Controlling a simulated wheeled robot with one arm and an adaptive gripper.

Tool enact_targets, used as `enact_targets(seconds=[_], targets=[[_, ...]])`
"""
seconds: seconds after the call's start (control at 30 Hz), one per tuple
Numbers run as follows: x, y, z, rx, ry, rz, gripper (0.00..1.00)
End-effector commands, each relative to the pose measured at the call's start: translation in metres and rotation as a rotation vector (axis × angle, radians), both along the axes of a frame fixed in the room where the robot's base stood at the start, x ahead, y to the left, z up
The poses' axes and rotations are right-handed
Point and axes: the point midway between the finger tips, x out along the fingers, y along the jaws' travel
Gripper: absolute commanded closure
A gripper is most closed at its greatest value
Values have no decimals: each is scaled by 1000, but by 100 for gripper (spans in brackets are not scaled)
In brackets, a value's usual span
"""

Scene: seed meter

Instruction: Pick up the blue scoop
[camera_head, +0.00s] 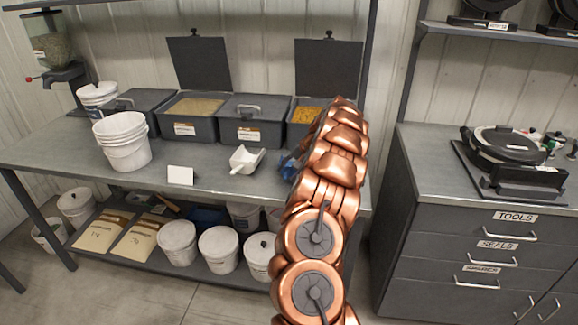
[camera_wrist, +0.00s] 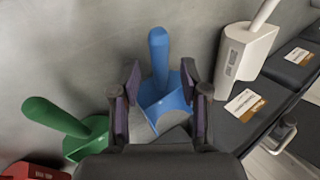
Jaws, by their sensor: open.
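The blue scoop (camera_wrist: 165,107) lies on the grey bench top in the wrist view, its handle pointing up the picture. My gripper (camera_wrist: 161,82) is open, with one dark finger on each side of the scoop. Gaps show between the fingers and the scoop's handle. I cannot tell how high the fingers are above the bench. In the head view only a small blue part of the scoop (camera_head: 288,165) shows at the left edge of my copper arm, which hides the rest and my gripper.
A green scoop (camera_wrist: 85,136) and a red object (camera_wrist: 36,171) lie left in the wrist view. A white scoop (camera_wrist: 245,50) lies right, near lidded bins (camera_wrist: 292,65). In the head view, white buckets (camera_head: 122,142) and a blank card (camera_head: 180,175) stand on the bench (camera_head: 215,180).

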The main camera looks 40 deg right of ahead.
Motion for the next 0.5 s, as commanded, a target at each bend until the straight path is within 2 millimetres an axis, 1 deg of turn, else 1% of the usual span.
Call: enact_targets(seconds=[0.1,0.17,0.37,0.43,0.5], targets=[[7,4,-11,1,1,0,55],[9,4,-15,1,1,0,55],[10,4,-17,-1,0,-1,55],[10,4,-17,-1,0,-1,60],[10,4,-17,-1,0,-1,68]])
